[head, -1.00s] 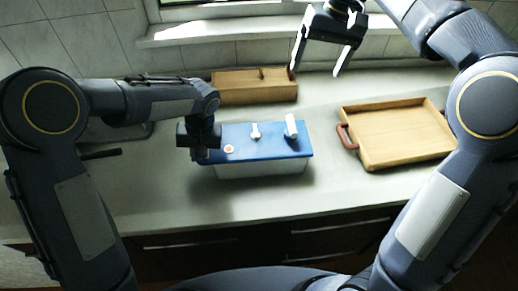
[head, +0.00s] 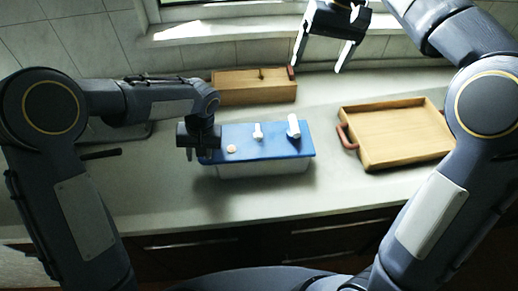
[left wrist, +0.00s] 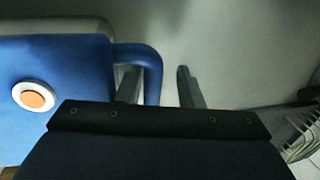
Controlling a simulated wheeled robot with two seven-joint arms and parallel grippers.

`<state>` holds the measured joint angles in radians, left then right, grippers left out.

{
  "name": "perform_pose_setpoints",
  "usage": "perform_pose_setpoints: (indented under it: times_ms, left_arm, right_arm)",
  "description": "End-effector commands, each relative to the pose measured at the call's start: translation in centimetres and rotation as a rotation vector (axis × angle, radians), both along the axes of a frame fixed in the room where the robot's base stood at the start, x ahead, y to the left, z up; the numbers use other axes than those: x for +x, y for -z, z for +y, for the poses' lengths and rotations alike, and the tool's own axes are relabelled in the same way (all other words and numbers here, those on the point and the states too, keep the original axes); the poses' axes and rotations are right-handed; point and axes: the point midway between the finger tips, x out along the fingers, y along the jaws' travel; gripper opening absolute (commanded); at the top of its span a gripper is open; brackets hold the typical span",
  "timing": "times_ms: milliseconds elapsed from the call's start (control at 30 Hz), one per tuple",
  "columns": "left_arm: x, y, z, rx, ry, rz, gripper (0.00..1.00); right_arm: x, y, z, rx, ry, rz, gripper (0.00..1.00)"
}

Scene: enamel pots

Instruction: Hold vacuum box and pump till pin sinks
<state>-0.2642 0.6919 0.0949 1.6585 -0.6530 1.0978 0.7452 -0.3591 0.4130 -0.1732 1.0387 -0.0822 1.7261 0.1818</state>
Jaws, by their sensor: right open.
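The vacuum box (head: 262,168) stands on the counter, with a pale body under a blue lid (head: 275,147). On the lid are a white ring with an orange centre (head: 231,149), a small white knob (head: 258,132) and a larger white cylinder (head: 293,127). Which of these is the pin or pump I cannot tell for certain. In the left wrist view, a blue loop handle (left wrist: 152,72) sticks out from the lid. My left gripper (left wrist: 158,87) has its fingers apart on either side of this handle, with a gap on the right. My right gripper (head: 322,58) is open and empty, above the back of the counter.
A wooden box (head: 254,92) stands behind the vacuum box. A wooden tray (head: 400,108) with reddish handles lies to the right. The counter (head: 330,190) is clear in front and between them. A window sill (head: 215,31) runs along the back wall.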

Motion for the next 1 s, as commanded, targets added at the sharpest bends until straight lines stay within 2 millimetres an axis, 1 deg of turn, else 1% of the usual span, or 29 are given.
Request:
perform_pose_setpoints:
  times_ms: [300,433,1000]
  left_arm:
    - [0.0,0.0,0.0,0.0,0.001,0.001,0.34]
    - [0.0,-0.4,0.0,0.0,0.001,0.0,0.34]
    - [0.0,-6.1,0.0,0.0,0.0,-0.001,0.34]
  right_arm:
    - [0.0,0.0,0.0,0.0,0.0,0.0,0.81]
    - [0.0,-0.3,0.0,0.0,0.0,0.0,0.81]
    - [0.0,-4.1,0.0,0.0,0.0,0.0,0.81]
